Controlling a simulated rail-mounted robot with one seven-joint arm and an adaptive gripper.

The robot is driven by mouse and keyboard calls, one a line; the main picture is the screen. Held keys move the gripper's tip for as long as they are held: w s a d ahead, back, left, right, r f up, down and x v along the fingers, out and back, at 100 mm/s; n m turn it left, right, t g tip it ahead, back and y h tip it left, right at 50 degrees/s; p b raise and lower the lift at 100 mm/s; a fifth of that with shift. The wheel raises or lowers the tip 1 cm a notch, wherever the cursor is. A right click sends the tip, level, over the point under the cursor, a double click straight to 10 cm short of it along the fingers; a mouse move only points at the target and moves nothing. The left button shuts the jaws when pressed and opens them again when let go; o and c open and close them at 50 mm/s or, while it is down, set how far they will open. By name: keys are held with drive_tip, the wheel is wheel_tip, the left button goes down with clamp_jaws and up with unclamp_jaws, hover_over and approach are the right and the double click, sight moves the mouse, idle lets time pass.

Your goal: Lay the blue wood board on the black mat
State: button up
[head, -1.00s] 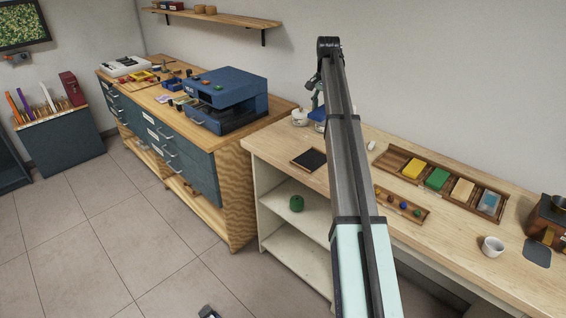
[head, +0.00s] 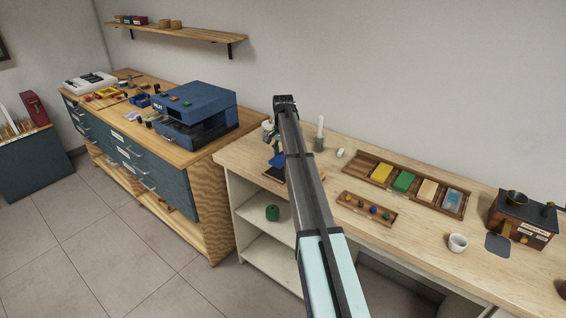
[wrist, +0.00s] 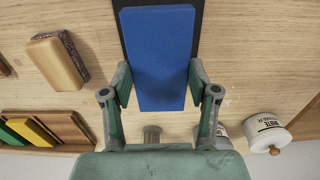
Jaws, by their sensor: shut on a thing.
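The blue wood board (wrist: 160,50) is between the fingers of my gripper (wrist: 160,82), which is shut on its long sides in the wrist view. The black mat (wrist: 117,40) shows as dark strips along both sides of the board's far part, below it. The near part of the board reaches past the mat's visible edge toward my palm. In the head view the blue board (head: 277,160) is low over the far-left end of the light bench, partly hidden by my arm. I cannot tell whether the board touches the mat.
A wooden block with dark bristles (wrist: 58,60) lies left of the board in the wrist view. A white labelled jar (wrist: 267,132) is at lower right. A divided tray (head: 380,189) with coloured blocks and a small peg tray (head: 367,211) stand right of my arm.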

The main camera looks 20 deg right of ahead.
sight(283, 171)
drive_tip(key=shift+f+p, duration=0.6)
drive_tip(key=shift+f, duration=1.95)
drive_tip(key=shift+f, duration=0.15)
drive_tip(key=o, duration=1.2)
wheel_tip(283, 171, up, 12)
drive_tip(key=b, duration=0.3)
drive_tip(key=shift+r, duration=0.2)
